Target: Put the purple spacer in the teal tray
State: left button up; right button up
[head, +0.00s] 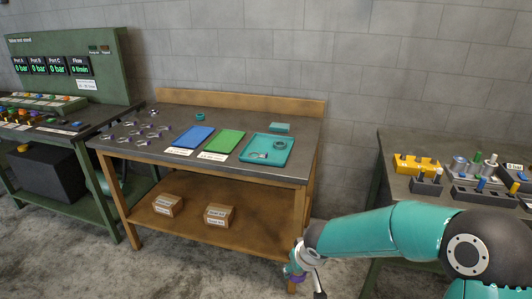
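The teal tray (287,142) lies on the right part of the wooden workbench, with a small grey part and a ring-like part in it. My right arm comes in from the right, and its wrist end (305,262) hangs in front of the bench's right front leg, low and away from the tray. A small purple patch (296,277) shows at this wrist end; I cannot tell whether it is the purple spacer or part of the arm. My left gripper is out of view.
A blue mat (193,137) and a green mat (223,141) lie left of the tray. Several small metal rings (135,133) lie at the bench's left, and a teal ring (200,117) behind. Boxes (219,215) sit on the lower shelf. A right table holds a yellow block (415,164).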

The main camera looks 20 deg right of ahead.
aim_at(262, 145)
jog(key=z, duration=0.1)
jog(key=i, duration=1)
jog(key=u, duration=0.1)
